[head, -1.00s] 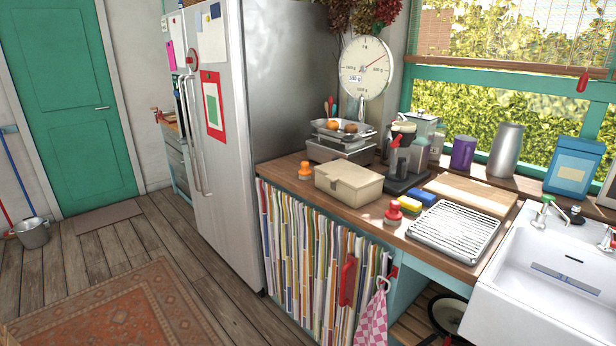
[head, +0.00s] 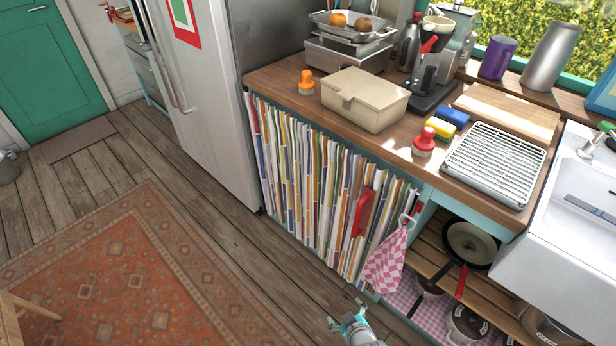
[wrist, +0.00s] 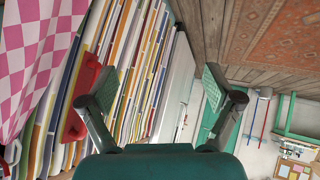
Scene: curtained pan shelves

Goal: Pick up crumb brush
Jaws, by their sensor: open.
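Two small knob-handled pieces that look like brushes stand upright on the wooden counter. One is an orange brush (head: 306,83) left of the beige box, and the other is a red brush (head: 424,141) with a pale base near the front edge. I cannot tell which is the crumb brush. My gripper (head: 350,322) is low in front of the shelves, below and apart from both. In the wrist view my gripper (wrist: 163,88) has its fingers spread with nothing between them. Neither brush shows there.

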